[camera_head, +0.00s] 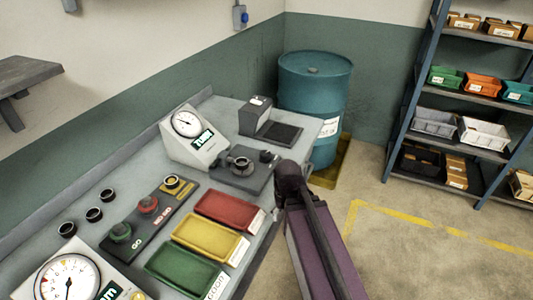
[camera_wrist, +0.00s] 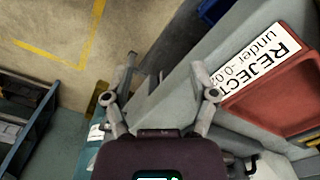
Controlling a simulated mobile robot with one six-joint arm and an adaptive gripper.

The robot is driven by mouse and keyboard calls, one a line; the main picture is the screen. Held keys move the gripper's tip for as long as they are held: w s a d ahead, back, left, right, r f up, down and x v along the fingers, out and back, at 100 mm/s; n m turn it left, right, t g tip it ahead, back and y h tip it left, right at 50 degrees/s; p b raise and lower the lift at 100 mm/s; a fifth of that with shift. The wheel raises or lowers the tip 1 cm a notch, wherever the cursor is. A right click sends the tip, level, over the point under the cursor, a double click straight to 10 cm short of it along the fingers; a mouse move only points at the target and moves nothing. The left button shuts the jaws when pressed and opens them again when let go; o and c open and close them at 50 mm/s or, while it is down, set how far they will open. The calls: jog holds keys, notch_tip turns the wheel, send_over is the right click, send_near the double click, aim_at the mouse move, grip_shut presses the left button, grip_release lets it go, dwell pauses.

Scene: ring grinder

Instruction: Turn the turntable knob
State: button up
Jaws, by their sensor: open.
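A dark control panel (camera_head: 148,215) lies on the bench in the head view. It has a green button (camera_head: 120,232), a red button (camera_head: 148,205) and a dark round control on a yellow plate (camera_head: 172,183). A grey fixture (camera_head: 245,178) with a round ring-shaped part and a small dark knob (camera_head: 266,156) sits behind the trays. No readable label shows which control is the turntable knob. My gripper (camera_wrist: 165,64) is open and empty in the wrist view, over the bench's edge beside the red tray, apart from the controls. In the head view my arm mostly hides it.
Red (camera_head: 229,209), yellow (camera_head: 208,236) and green (camera_head: 183,270) trays line the bench's front edge. Several dark rings (camera_head: 93,214) lie at left. A blue drum (camera_head: 315,100) stands beyond the bench; shelves are at right.

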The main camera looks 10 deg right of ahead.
jog(key=shift+o, duration=0.2)
jog(key=w+r+n+p, duration=0.7)
jog(key=w+r+p, duration=0.1)
jog(key=w, duration=0.5)
jog(key=shift+w+a+n, duration=0.25)
jog(key=shift+a+n, duration=0.1)
jog(key=shift+n, duration=0.05)
notch_tip(320, 180, up, 8)
jog(key=n+p, duration=0.8)
jog(key=n, duration=0.2)
send_over(265, 153)
jog(key=shift+f, duration=0.15)
notch_tip(265, 153, down, 13)
jog(key=b, duration=1.3)
jog(key=shift+f+b, duration=0.2)
jog(key=shift+b, duration=0.2)
